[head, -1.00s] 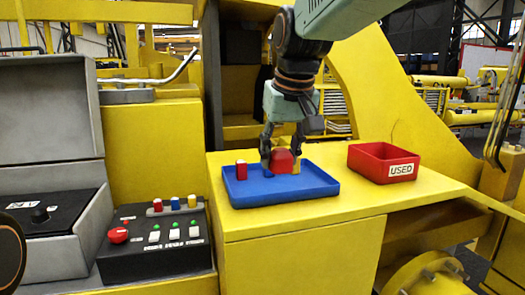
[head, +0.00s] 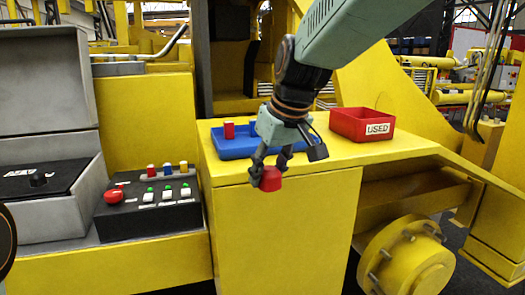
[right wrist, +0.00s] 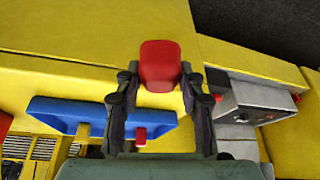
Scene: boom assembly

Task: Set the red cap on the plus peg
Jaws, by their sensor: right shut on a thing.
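The red cap (head: 270,178) is held between the fingers of my right gripper (head: 268,168), in front of the yellow cabinet's upper front edge. In the right wrist view the cap (right wrist: 160,65) sits at the fingertips, with a finger on each side. I cannot make out which part is the plus peg. A black block with a dark knob (head: 39,179) and an unreadable white label stands in the open grey case (head: 60,217) at the left. My left gripper is not in view.
A blue tray (head: 230,155) on the yellow cabinet holds a small red piece (head: 229,130). A red bin marked USED (head: 345,122) stands to its right. A black control box (head: 150,218) with a red button and several small coloured parts lies between case and cabinet.

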